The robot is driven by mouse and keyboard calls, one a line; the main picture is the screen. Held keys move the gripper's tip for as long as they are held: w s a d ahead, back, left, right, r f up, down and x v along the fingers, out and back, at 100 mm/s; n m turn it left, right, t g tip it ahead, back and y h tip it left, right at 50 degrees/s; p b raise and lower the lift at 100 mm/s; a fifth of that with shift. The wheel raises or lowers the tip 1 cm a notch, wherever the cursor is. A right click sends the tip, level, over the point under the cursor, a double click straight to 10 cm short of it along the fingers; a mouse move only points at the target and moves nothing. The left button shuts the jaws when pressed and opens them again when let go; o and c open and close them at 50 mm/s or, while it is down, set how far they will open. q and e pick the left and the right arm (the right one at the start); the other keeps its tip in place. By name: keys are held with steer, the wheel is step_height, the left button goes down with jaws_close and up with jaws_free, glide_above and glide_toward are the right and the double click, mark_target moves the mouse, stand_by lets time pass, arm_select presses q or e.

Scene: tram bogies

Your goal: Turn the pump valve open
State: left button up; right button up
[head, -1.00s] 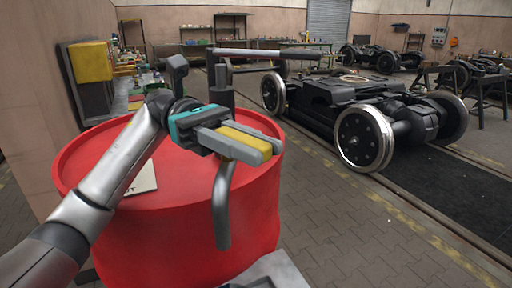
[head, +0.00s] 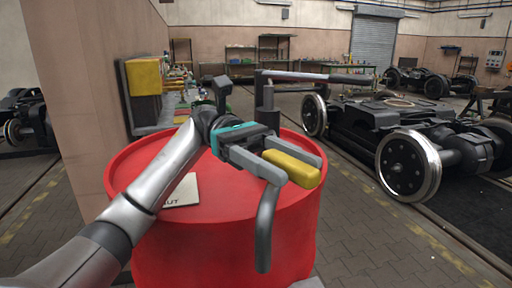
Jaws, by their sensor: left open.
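The hand pump (head: 265,118) stands on top of a red drum (head: 215,245), with a dark post, a long lever and a grey spout (head: 266,225) hanging down over the drum's front. A yellow block-shaped handle (head: 296,172), which looks like the pump valve, sits above the spout. My left gripper (head: 293,166) is open, with one finger on each side of the yellow handle near its tips. I cannot tell whether the fingers touch it. The handle's joint to the pump is hidden by the gripper. My right gripper is not in view.
A pale card (head: 182,191) with lettering lies on the drum top. The pump lever (head: 318,77) reaches right above my gripper. A wheeled bogie (head: 395,125) stands to the right. A wall pillar (head: 85,90) is at left. The paved floor right of the drum is clear.

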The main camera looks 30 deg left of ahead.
arm_select(q)
steer(key=v, duration=0.9)
steer(key=shift+a, duration=0.3)
steer(key=shift+w, duration=0.1)
steer(key=shift+c, duration=0.2)
